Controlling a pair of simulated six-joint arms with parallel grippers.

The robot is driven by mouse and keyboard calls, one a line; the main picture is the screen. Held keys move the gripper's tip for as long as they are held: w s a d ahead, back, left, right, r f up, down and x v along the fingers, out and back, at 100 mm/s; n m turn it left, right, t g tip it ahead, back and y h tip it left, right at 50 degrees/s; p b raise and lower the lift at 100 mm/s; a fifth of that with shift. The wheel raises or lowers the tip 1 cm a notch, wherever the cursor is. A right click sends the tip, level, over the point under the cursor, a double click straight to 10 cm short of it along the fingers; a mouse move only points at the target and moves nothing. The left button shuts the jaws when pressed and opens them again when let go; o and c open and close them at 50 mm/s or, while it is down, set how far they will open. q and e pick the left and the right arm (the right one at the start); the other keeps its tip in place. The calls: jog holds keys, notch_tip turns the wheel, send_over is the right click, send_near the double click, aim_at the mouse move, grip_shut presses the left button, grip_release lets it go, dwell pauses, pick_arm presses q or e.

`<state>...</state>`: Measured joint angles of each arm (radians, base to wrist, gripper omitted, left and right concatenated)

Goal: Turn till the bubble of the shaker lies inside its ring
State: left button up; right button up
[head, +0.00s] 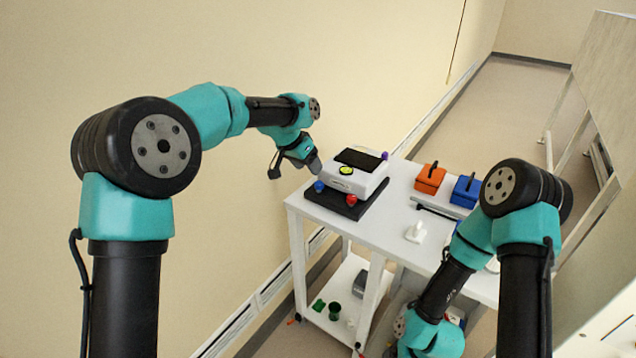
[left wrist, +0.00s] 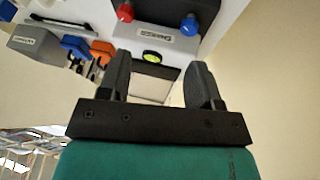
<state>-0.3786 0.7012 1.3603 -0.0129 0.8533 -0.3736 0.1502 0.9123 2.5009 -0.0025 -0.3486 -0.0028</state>
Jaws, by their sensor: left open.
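The shaker (head: 358,181) is a white box with a dark top, standing on a black base (head: 335,203) at the table's left end. Its round yellow-green bubble level (head: 346,170) also shows in the left wrist view (left wrist: 152,57); the bubble is too small to place against its ring. My left gripper (head: 315,164) is open and empty beside the shaker, above the blue knob. My right gripper is out of view.
An orange block (head: 430,178) and a blue block (head: 466,190) with black handles stand right of the shaker on the white table (head: 392,232). A small white object (head: 415,232) lies nearer. A lower shelf holds a green cup (head: 334,310).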

aim_at(319, 183)
pick_arm(q)
jog(key=w+r, duration=0.1)
jog(key=w+r+n+y, duration=0.1)
jog(key=w+r+t+y, duration=0.1)
jog(key=r, duration=0.1)
jog(key=shift+a+n, duration=0.3)
jog(key=shift+f, duration=0.1)
jog(key=x, duration=1.7)
jog(key=shift+w+a+f, duration=0.15)
jog(key=shift+a+f, duration=0.05)
jog(key=shift+c, duration=0.4)
jog(key=c, duration=0.9)
jog(key=shift+o, duration=0.2)
jog(key=shift+n+y, duration=0.3)
jog(key=shift+n, duration=0.1)
